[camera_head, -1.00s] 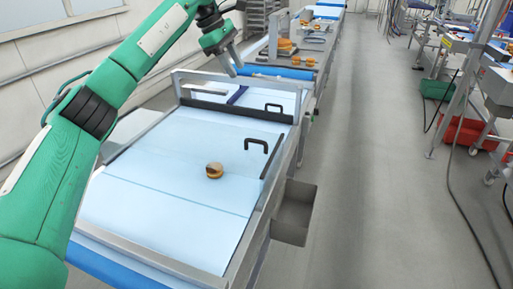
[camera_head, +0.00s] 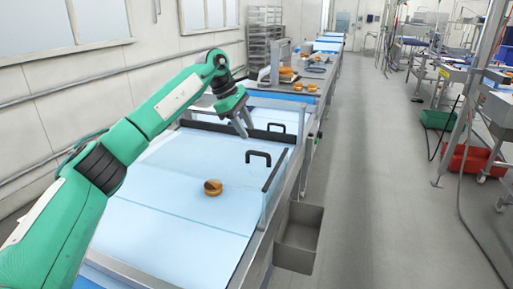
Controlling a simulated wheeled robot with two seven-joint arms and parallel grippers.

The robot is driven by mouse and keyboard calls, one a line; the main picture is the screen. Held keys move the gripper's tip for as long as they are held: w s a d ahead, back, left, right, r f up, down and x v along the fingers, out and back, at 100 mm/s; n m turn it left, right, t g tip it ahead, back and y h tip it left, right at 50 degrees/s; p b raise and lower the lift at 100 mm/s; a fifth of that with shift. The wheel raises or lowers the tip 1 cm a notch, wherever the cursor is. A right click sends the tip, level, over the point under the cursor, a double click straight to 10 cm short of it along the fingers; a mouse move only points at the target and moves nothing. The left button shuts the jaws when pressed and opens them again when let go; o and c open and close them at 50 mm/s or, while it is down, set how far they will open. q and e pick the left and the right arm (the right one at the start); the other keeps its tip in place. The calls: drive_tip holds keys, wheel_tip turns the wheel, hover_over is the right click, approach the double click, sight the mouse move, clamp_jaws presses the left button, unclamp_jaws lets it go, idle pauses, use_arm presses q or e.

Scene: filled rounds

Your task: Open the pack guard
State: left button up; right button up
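The pack guard (camera_head: 273,188) appears as a clear panel with a dark edge along the right side of the light blue conveyor. A black handle (camera_head: 258,154) stands near it, and a second black handle (camera_head: 276,126) is farther back. I cannot tell for sure which panel each handle belongs to. My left gripper (camera_head: 247,131) points down just above and left of the nearer handle, apart from it in the picture. Its two fingers look spread and nothing shows between them. My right gripper is out of view.
A filled round bun (camera_head: 212,188) sits on the light blue conveyor (camera_head: 160,240). More buns (camera_head: 287,75) stand on the line farther back. The grey floor (camera_head: 370,200) to the right is clear.

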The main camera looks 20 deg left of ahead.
sight(259, 152)
use_arm(q)
drive_tip(key=p+x, duration=0.1)
drive_tip(key=x, duration=0.7)
drive_tip(key=shift+c, duration=0.3)
clamp_jaws()
